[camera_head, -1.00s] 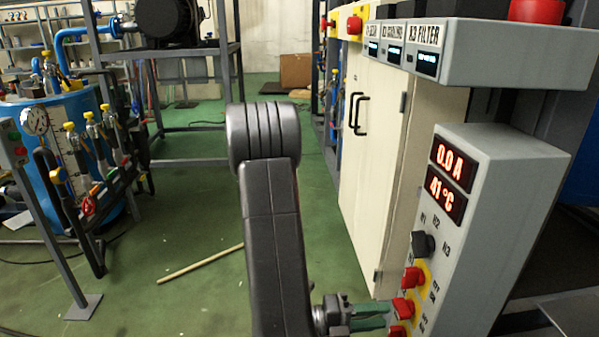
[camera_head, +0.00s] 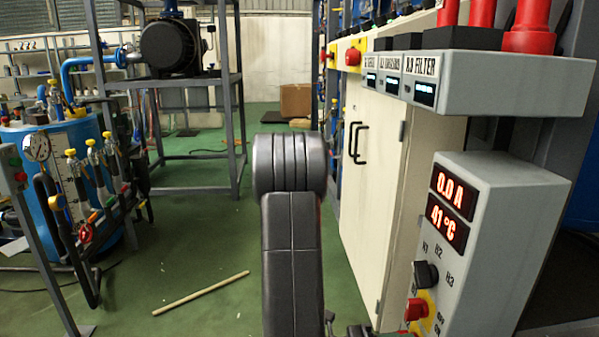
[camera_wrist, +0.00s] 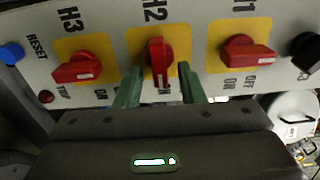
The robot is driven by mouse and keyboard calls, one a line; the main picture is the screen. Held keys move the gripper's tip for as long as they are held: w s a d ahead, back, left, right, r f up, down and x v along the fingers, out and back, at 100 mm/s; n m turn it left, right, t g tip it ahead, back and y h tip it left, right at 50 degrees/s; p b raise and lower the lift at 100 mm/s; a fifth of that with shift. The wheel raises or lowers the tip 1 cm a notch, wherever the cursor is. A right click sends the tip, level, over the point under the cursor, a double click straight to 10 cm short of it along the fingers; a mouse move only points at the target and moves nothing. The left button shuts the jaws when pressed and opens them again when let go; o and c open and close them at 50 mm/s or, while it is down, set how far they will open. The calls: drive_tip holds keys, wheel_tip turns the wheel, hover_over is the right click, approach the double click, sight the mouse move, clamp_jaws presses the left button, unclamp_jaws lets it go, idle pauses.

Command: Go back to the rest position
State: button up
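My gripper (camera_wrist: 160,92) has two green fingers that stand apart, with nothing clamped between them. In the wrist view they are just below the red H2 knob (camera_wrist: 158,58), one on each side of its lower end, with gaps visible. The H2 knob's handle points down. The red H3 knob (camera_wrist: 80,70) is to the left and the red H1 knob (camera_wrist: 245,54) to the right, both turned roughly sideways.
The control box displays (camera_head: 452,192) read 0.0 A and 41 °C. A white cabinet (camera_head: 375,170) stands behind my arm. A wooden stick (camera_head: 200,293) lies on the green floor. A blue tank (camera_head: 80,165) with valves is at left. The floor between is mostly clear.

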drive_tip(key=s+a+p, duration=0.1)
drive_tip(key=a+p, duration=0.2)
drive_tip(key=a, duration=1.1)
drive_tip(key=w+d+n, duration=0.1)
drive_tip(key=d+n, duration=0.7)
drive_tip(key=d, duration=0.6)
drive_tip(key=shift+w+r+n, duration=0.15)
drive_tip(key=shift+r+n, duration=0.25)
drive_tip(key=shift+r, duration=0.05)
drive_tip(key=shift+d, duration=0.1)
idle(0.6)
